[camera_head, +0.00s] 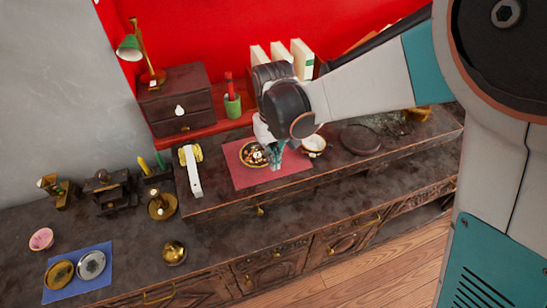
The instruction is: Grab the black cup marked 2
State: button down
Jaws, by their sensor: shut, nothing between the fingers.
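My gripper (276,163) points down over the right part of a red mat (292,177) on the raised dark counter. It is shut and empty. Just left of it on the mat is a round, dark patterned dish or plate (247,158). A small dark item with a white mark (258,155) shows on that dish. It may be the black cup, but the mark is too small to read as a 2. My gripper and wrist hide part of the mat behind them. I cannot tell whether the fingertips touch the mat.
A white bowl (314,144) stands close to the right of my gripper. A dark round tray (360,139) is farther right. A white bar-shaped object (192,170) stands left of the mat. Lower left, a blue mat (78,285) bears two discs.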

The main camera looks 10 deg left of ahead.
aim_at(313, 146)
jog(key=k+l+u, duration=0.15)
jog(key=l, duration=0.25)
jog(key=l+u, duration=0.2)
jog(key=l, duration=0.2)
jog(key=k+l+u, duration=0.15)
jog(key=l, duration=0.2)
jog(key=k, duration=0.05)
